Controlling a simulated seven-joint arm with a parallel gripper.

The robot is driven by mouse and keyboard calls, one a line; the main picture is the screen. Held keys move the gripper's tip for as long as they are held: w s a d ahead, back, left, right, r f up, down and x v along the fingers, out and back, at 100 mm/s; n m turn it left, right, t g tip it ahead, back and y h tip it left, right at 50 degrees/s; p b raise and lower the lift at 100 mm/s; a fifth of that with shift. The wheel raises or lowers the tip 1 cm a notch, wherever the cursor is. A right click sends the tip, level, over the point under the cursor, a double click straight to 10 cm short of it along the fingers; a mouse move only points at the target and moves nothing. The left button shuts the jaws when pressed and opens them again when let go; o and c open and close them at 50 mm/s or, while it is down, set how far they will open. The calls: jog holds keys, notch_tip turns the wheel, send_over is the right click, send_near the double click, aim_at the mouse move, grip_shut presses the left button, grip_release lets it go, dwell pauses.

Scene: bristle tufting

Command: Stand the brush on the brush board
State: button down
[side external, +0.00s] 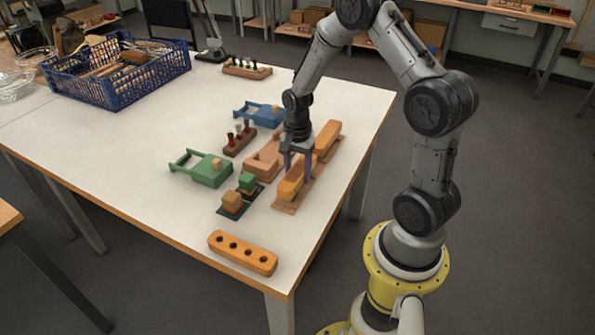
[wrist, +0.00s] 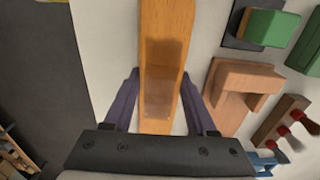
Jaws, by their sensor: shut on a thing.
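A long orange-brown wooden body (side external: 291,183), which I take to be the brush, is at my gripper (side external: 296,165), over a flat reddish-brown board (side external: 286,207), which I take to be the brush board. An orange piece also shows behind the gripper; the gripper hides whether it is the same body. In the wrist view the orange body (wrist: 166,25) runs down between the two fingers, with a darker patch on it. My gripper is shut on it, low over the board. I cannot tell whether its underside touches the board, and no bristles show.
A reddish wooden block (side external: 262,163), a green board (side external: 206,169), small green and tan blocks (side external: 232,202) and a red-pegged rack (side external: 240,138) stand left of the gripper. A four-holed orange block (side external: 242,253) lies in front. A blue crate (side external: 118,72) is at the back left.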

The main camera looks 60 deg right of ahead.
jog(key=shift+f, duration=0.35)
grip_release()
dwell(0.4)
jog(key=shift+r, duration=0.1)
jog(key=shift+r, duration=3.9)
jog(key=shift+a, duration=0.1)
